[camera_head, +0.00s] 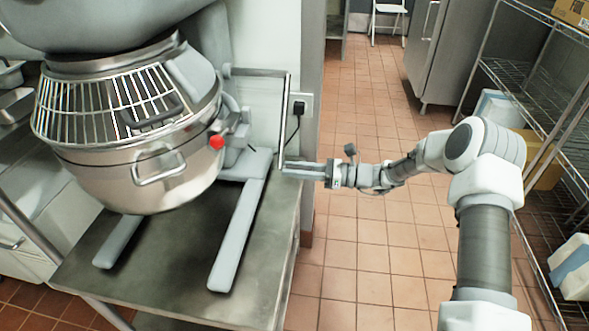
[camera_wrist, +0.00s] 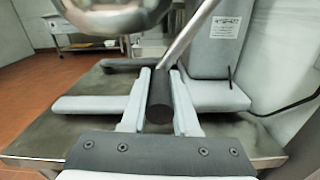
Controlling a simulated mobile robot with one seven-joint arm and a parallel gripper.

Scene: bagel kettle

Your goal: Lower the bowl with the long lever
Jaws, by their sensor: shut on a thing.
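The steel mixing bowl (camera_head: 140,170) hangs on the mixer at the left, with a wire guard over its top. It stands clear above the mixer's base legs (camera_head: 238,235). Its rounded underside (camera_wrist: 115,15) shows at the top of the wrist view. The long lever (camera_head: 286,115) is a thin metal rod at the mixer's right side, bent downward at its outer end. Its black grip (camera_wrist: 160,98) lies between the fingers of my gripper (camera_head: 290,169). The gripper is shut on this grip; the fingers (camera_wrist: 158,100) flank it. The lever's pivot is mostly hidden.
The mixer stands on a steel table (camera_head: 165,265). A wall outlet with a black plug (camera_head: 298,107) is just behind the lever. A wire shelf rack (camera_head: 545,110) stands at the right. The tiled floor (camera_head: 365,240) between is clear.

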